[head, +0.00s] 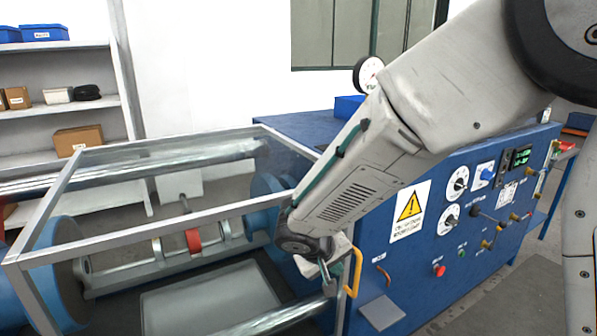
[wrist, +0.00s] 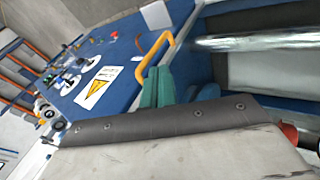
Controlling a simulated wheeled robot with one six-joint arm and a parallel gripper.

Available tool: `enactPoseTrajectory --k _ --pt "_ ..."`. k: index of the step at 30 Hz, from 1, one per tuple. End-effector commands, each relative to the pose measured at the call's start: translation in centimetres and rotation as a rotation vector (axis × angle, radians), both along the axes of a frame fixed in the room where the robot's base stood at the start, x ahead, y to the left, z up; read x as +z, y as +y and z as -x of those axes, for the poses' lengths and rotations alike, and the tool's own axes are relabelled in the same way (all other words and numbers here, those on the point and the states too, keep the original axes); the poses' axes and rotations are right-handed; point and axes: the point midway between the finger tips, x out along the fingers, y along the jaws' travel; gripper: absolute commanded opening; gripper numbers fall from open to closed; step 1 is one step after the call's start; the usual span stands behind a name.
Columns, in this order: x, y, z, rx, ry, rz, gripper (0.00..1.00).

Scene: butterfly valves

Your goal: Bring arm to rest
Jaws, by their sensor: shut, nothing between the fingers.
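My arm reaches down from the upper right in the head view, and my gripper (head: 326,272) hangs beside the yellow handle (head: 354,274) at the front corner of the test rig. In the wrist view the teal fingers of my gripper (wrist: 158,85) are together and empty. The yellow handle (wrist: 152,55) shows just beyond them there; I cannot tell whether they touch. The blue control panel (head: 455,235) with its gauges, knobs and warning sign lies right of my gripper.
Shelves (head: 60,105) with boxes stand at the back left. A grey metal pipe (wrist: 250,40) shows close by in the wrist view. Floor is free at the lower right.

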Motion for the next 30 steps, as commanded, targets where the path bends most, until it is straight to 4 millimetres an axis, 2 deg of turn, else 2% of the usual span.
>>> enactPoseTrajectory --k 3,8,15,21,24,27,30 --pt "1.3 -2.7 3.4 -0.004 0.12 0.042 0.0" --pt "3.9 -6.7 7.7 -0.038 0.256 0.029 0.0" --pt "8.2 -11.9 15.8 -0.1 0.417 -0.12 0.0" --pt "11.0 -14.3 22.3 -0.146 0.452 -0.312 0.0" --pt "12.1 -14.9 24.8 -0.177 0.42 -0.405 0.0" --pt "13.0 -15.4 26.4 -0.223 0.364 -0.474 0.0" --pt "13.8 -16.1 27.2 -0.259 0.3 -0.506 0.0"
